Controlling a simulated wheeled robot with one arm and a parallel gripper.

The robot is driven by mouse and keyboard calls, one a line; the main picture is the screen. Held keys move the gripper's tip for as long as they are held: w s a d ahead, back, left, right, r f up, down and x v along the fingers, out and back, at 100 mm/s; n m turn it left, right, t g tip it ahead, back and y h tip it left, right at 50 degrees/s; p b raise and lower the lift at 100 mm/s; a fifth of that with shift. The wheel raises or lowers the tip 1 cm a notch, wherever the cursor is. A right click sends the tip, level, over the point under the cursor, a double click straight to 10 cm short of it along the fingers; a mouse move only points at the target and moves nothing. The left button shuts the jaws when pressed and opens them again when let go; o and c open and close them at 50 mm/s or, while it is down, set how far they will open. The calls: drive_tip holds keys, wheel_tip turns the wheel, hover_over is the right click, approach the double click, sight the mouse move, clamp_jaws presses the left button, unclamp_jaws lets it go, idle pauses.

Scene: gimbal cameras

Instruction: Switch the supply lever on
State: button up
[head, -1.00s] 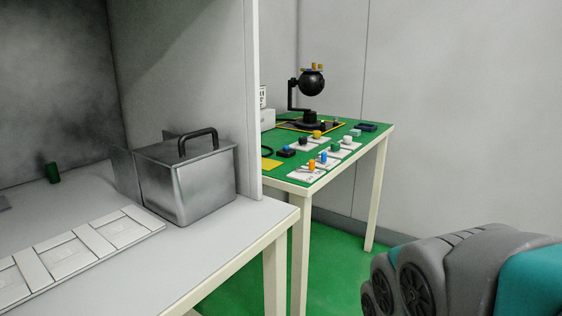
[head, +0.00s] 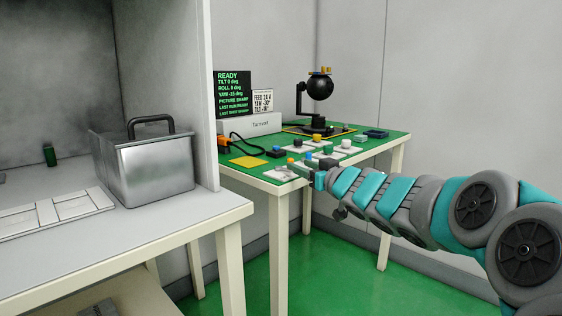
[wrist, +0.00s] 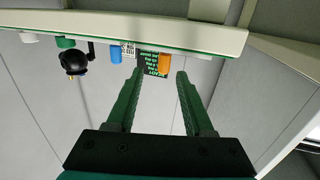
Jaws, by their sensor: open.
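The green-topped table (head: 240,176) carries a row of small controls on white plates. I cannot tell for sure which is the supply lever. An orange upright piece (wrist: 165,63) shows in the wrist view between my finger lines, with a blue one (wrist: 116,55) to its left; that view is upside down. In the head view my gripper (head: 310,177) is at the table's front edge by the front white plate (head: 281,174), and hides part of the controls. My gripper's fingers (wrist: 160,76) are apart, with nothing held.
A black screen (head: 233,93) reading READY and a black gimbal (head: 320,88) stand at the back of the table. An orange box (head: 236,142) with a black cable sits left. A grey bench with a metal box (head: 155,168) stands at left. Green floor is clear.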

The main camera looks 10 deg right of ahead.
sight(289, 159)
drive_tip(key=shift+y, duration=0.3)
drive_tip(key=x, duration=0.6)
drive_tip(key=shift+w+a+r+b, duration=0.1)
drive_tip(key=shift+w+a+b, duration=0.15)
drive_tip(key=shift+b, duration=0.15)
drive_tip(key=shift+x, duration=0.85)
drive_tip(key=shift+r, duration=0.1)
clamp_jaws()
